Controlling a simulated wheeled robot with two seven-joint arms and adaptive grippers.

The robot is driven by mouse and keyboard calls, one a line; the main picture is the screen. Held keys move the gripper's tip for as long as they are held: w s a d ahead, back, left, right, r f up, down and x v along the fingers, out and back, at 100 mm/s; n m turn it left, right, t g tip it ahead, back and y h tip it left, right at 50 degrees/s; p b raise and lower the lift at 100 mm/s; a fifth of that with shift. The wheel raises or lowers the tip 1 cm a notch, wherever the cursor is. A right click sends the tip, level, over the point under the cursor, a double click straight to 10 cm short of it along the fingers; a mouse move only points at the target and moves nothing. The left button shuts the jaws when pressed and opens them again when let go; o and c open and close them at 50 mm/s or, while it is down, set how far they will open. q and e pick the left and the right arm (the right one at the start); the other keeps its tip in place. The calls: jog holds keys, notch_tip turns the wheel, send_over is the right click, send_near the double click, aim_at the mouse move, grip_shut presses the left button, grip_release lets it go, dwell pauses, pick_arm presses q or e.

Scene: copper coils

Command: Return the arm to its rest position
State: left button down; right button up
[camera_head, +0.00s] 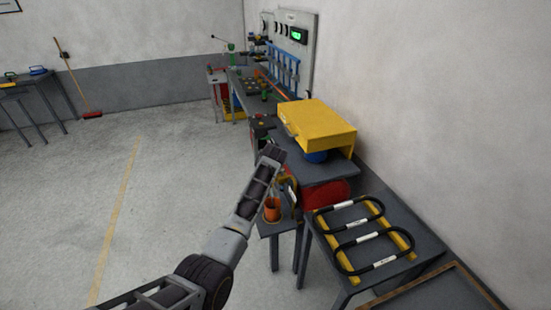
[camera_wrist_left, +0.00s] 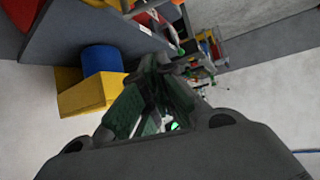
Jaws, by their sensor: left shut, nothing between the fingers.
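My left arm (camera_head: 230,235) comes in from the lower left of the head view and reaches up to the near side of the yellow machine. Its hand is hard to make out there. In the left wrist view my left gripper (camera_wrist_left: 158,65) has its fingers together with nothing held between them. The yellow machine (camera_head: 318,121) with a blue round part (camera_head: 316,156) under it stands on a grey bench; it also shows in the left wrist view (camera_wrist_left: 90,95), left of the fingers. My right gripper is in neither view.
A copper-coloured cylinder (camera_head: 272,208) stands on a small grey stand beside my arm. Black looped bars on yellow strips (camera_head: 362,233) lie on the near table. Another bench with tools runs along the wall behind.

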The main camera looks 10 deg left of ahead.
pick_arm(q)
jog(key=s+a+f+m+g+b, duration=0.1)
jog(key=s+f, duration=0.4)
jog(key=f, duration=0.6)
jog(key=s+a+f+g, duration=0.1)
jog(key=s+f, duration=0.5)
jog(key=f, duration=0.5)
jog(key=s+a+f+m+g+b, duration=0.15)
jog(key=s+f, duration=0.35)
jog(key=f, duration=0.6)
jog(key=s+a+f+g+h, duration=0.1)
jog(key=s+a+f, duration=0.1)
jog(key=s+f, duration=0.75)
jog(key=s+a+f+g, duration=0.1)
jog(key=s+a+f, duration=0.1)
jog(key=s+f, duration=0.7)
jog(key=s+a+f+g, duration=0.1)
jog(key=s+a+f, duration=0.2)
jog(key=s, duration=1)
jog(key=s+a+f+g+b, duration=0.1)
jog(key=s+f, duration=0.5)
jog(key=s, duration=0.8)
jog(key=s+a+f+g, duration=0.2)
jog(key=s+a+f, duration=0.2)
jog(key=s, duration=1)
jog(key=shift+s+a+f+m+b, duration=0.25)
jog(key=shift+f+m, duration=0.2)
jog(key=shift+f, duration=0.3)
jog(key=shift+w+a, duration=0.1)
jog(key=shift+w, duration=0.05)
